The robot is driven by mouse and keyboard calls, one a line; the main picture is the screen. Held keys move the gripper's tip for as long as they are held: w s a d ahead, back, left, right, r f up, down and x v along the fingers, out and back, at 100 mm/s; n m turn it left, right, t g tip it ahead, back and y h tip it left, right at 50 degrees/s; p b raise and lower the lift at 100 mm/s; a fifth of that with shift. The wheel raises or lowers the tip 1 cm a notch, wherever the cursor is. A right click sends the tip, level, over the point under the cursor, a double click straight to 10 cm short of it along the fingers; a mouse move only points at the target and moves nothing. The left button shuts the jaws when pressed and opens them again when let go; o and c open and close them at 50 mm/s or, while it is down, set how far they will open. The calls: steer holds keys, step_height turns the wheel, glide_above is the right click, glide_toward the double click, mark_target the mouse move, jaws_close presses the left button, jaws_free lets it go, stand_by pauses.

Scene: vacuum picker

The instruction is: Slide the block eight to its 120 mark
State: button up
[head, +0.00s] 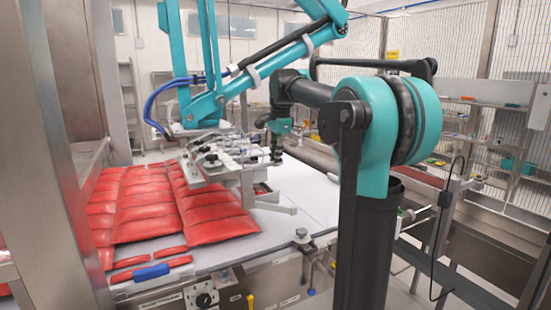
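The vacuum picker head (225,165), a grey metal frame with several small blocks and black knobs, hangs over the table at the middle left. I cannot read any numbers or scale marks at this size, so I cannot tell which block is block eight or where its 120 mark is. My gripper (277,152), small and dark at the end of my black and teal arm, points down at the right end of the picker head. It is too small to tell whether it touches the head or whether its fingers are open or shut.
Red pouches (145,205) lie in rows on the white table left of and under the head. The picker's teal arms (200,45) and blue hose (155,100) rise above it. A steel post (50,150) stands at left. The table right of the head is bare.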

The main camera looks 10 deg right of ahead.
jaws_close()
steer(key=shift+s+d, duration=0.3)
steer(key=shift+s, duration=0.6)
steer(key=shift+s+d, duration=0.3)
steer(key=shift+s, duration=0.6)
steer(key=o, duration=0.8)
jaws_free()
steer(key=shift+s, duration=0.15)
steer(key=shift+r, duration=0.1)
step_height(320, 180, up, 12)
steer(key=s, duration=0.2)
steer(key=shift+d+f, duration=0.2)
steer(key=shift+d, duration=0.15)
steer(key=shift+s, duration=0.15)
